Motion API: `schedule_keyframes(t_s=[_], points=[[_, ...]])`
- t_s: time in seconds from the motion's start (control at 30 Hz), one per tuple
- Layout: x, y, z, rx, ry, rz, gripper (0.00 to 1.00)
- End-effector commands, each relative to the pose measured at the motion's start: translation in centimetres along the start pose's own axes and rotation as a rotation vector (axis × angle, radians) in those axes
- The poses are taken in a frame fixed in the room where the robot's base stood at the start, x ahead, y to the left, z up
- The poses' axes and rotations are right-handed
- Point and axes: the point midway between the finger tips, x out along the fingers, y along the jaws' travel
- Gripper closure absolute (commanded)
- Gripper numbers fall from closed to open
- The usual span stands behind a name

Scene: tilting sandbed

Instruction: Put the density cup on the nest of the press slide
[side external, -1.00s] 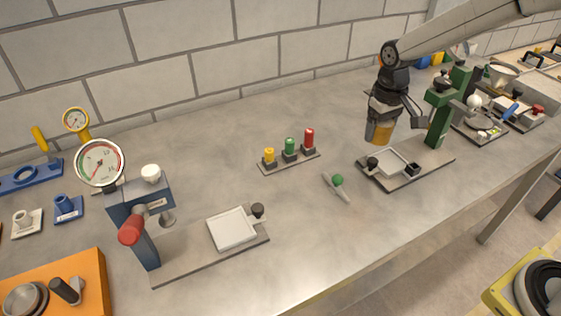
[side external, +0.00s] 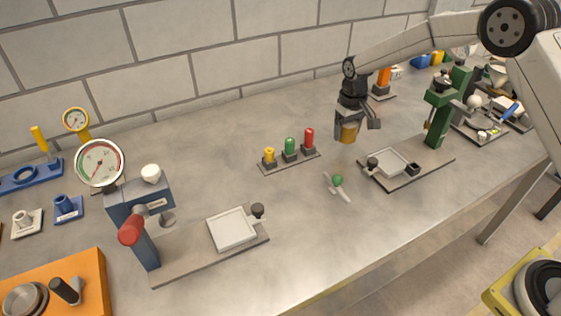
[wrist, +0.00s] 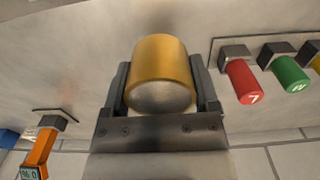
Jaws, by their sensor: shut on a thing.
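My gripper (side external: 356,120) is shut on the density cup (side external: 347,133), a brass-coloured cylinder, held upright above the bench between the plug rack and the green press. In the wrist view the cup (wrist: 160,68) sits between both fingers, its grey end facing the camera. A blue press (side external: 147,235) with a red handle stands at the left. Its slide has a pale square plate (side external: 232,229) with a black knob, on a grey base. The green press (side external: 438,120) at the right has a similar pale plate (side external: 389,163). Neither plate carries anything. I cannot tell which one is the nest.
A rack with yellow, green and red plugs (side external: 290,150) stands left of my gripper. A small green-knobbed piece (side external: 337,182) lies in front. An orange device (side external: 383,80) stands behind. A dial gauge (side external: 99,163) rises by the blue press. The bench between the presses is mostly clear.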

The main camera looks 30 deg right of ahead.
Motion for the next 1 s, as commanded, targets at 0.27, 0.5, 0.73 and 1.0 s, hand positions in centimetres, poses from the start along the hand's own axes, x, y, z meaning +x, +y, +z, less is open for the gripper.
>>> schedule_keyframes(t_s=[0.27,0.5,0.73,1.0], points=[[1.1,0.0,-1.0,0.0,0.002,0.0,0.97],[1.3,0.0,-1.2,0.0,0.001,0.0,0.97],[3.4,0.0,-1.5,0.0,-0.002,0.0,0.97],[4.7,0.0,-1.5,0.0,0.002,0.0,0.97]])
